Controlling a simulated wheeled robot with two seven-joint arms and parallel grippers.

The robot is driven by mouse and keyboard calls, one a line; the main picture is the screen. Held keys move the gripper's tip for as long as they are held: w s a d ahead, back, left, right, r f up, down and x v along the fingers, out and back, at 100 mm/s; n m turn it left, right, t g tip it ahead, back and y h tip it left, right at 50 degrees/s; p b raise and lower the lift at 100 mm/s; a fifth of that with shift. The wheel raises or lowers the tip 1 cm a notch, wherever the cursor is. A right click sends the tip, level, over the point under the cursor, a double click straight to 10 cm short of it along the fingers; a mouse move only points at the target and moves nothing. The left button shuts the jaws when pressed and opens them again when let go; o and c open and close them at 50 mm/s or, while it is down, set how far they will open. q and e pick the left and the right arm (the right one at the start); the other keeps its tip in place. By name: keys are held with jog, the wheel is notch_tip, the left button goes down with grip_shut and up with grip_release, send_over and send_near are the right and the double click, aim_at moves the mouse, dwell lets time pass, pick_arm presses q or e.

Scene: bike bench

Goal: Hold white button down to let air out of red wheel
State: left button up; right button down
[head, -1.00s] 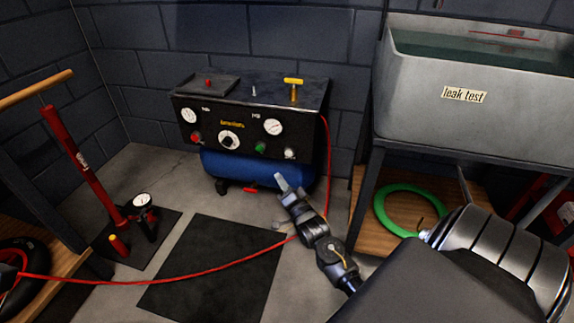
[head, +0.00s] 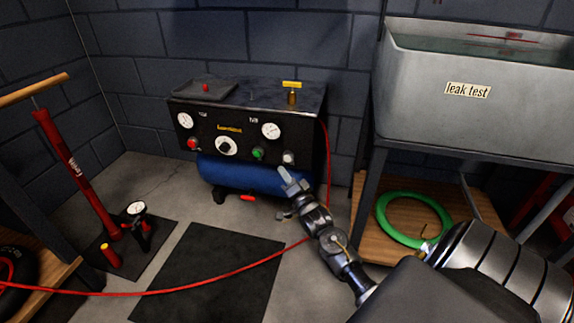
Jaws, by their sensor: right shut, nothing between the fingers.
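The white button (head: 289,158) is at the lower right of the black compressor panel (head: 206,148), right of a green button (head: 257,154). My right gripper (head: 285,176) is shut and empty, just below and slightly left of the white button in the picture. I cannot tell how deep the gap is; no contact shows. A wheel with a black tyre and red inside (head: 12,270) is partly in view at the left edge. A red hose (head: 190,289) runs from there across the floor towards the compressor. My left gripper is out of view.
The compressor's blue tank (head: 240,173) is under the panel. A grey leak test tub (head: 480,115) stands at the right, above a green ring (head: 390,226) on a wooden shelf. A red floor pump (head: 80,177) stands at the left. A dark mat (head: 215,265) lies on the floor.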

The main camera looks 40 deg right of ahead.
aim_at(284, 157)
jog(key=shift+w+d, duration=0.5)
jog(key=shift+d, duration=0.2)
jog(key=shift+w+d, duration=0.45)
jog(key=shift+d, duration=0.2)
dwell(1.2)
jog(key=shift+w+d, duration=0.2)
jog(key=shift+d, duration=0.15)
jog(key=shift+w+d, duration=0.25)
jog(key=shift+d, duration=0.15)
dwell(1.8)
dwell(2.1)
jog(key=shift+s+a+p, duration=0.5)
jog(key=shift+a+p, duration=0.25)
jog(key=shift+p, duration=0.15)
